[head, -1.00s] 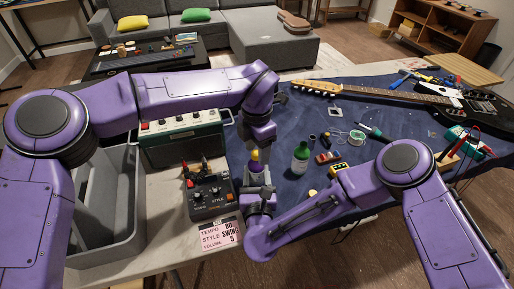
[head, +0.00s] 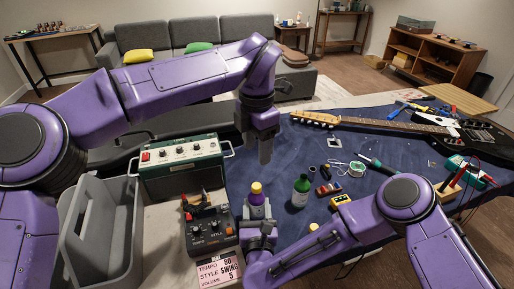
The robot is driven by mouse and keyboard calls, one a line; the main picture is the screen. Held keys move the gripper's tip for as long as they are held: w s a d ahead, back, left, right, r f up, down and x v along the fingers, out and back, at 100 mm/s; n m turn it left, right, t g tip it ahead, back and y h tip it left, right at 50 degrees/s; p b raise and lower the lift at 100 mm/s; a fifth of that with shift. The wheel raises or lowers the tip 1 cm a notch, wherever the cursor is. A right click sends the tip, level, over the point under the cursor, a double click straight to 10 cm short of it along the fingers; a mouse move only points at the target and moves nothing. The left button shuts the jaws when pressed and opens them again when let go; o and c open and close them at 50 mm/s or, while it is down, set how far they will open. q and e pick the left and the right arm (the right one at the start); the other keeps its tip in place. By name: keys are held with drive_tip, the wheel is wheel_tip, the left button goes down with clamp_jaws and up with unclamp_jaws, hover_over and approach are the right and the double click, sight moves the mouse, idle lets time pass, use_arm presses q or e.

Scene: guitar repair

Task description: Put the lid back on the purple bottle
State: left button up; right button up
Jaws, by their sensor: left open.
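The purple bottle (head: 257,199) stands upright near the cloth's left edge, beside the black effects box. A yellow lid (head: 256,187) sits on its top and looks level. My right gripper (head: 258,214) comes in from the front and is closed around the bottle's lower part, which its fingers mostly hide. My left gripper (head: 265,153) points down above the bottle. It is open and empty, with a clear gap between its fingertips and the lid.
A green bottle (head: 300,191) stands to the right. A small yellow round piece (head: 313,227) lies near my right forearm. The black effects box (head: 209,226), green amplifier (head: 181,167) and grey tray (head: 103,243) are at left. A guitar (head: 400,128) lies at the back right.

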drive_tip(key=o, duration=0.4)
drive_tip(key=s+b, duration=0.2)
drive_tip(key=s, duration=0.7)
drive_tip(key=shift+s+d, duration=0.15)
drive_tip(key=shift+s, duration=0.1)
drive_tip(key=shift+s+d, duration=0.1)
drive_tip(key=shift+s, duration=0.45)
